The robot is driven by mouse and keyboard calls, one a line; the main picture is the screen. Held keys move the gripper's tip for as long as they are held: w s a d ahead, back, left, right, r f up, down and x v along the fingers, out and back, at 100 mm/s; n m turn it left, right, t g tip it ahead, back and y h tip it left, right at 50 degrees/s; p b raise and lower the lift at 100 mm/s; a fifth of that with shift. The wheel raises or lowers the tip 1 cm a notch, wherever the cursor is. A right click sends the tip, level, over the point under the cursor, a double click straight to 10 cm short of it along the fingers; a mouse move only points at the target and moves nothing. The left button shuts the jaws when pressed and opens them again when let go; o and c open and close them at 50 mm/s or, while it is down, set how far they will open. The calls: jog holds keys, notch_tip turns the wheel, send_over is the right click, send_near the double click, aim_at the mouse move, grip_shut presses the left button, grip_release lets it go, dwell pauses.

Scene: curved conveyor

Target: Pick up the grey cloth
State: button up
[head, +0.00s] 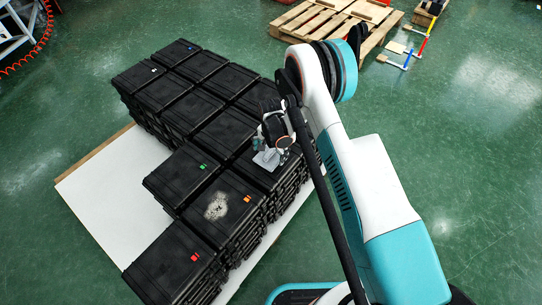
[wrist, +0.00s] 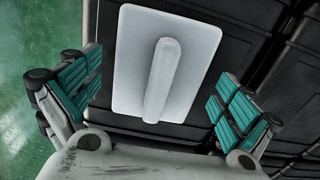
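My gripper (wrist: 158,97) is open, with teal-padded fingers spread wide on both sides of a pale grey rectangular plate (wrist: 130,50) with a raised bar-like handle along its middle. The plate lies flat on a black case, and the fingers do not touch it. In the head view the plate (head: 264,162) shows just below my gripper (head: 279,148), partly covered by it. No clear cloth shows. A mottled grey patch (head: 217,206) lies on a neighbouring case; I cannot tell whether it is cloth or a mark.
Stacks of black cases (head: 190,180) with small coloured tags stand close together on a white board (head: 115,190). Wooden pallets (head: 345,20) lie at the back. A red coiled hose (head: 40,45) hangs at the upper left. Green floor is clear around the stacks.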

aim_at(270, 151)
jog(key=c, duration=0.9)
jog(key=shift+o, duration=0.2)
jog(key=shift+r, duration=0.1)
jog(key=shift+r, duration=0.25)
jog(key=shift+c, duration=0.8)
jog(key=shift+r+p, duration=0.3)
jog(key=shift+r, duration=0.05)
jog(key=c, duration=0.6)
notch_tip(270, 151, up, 17)
jog(key=p, duration=0.6)
grip_shut()
jog(key=shift+r, duration=0.85)
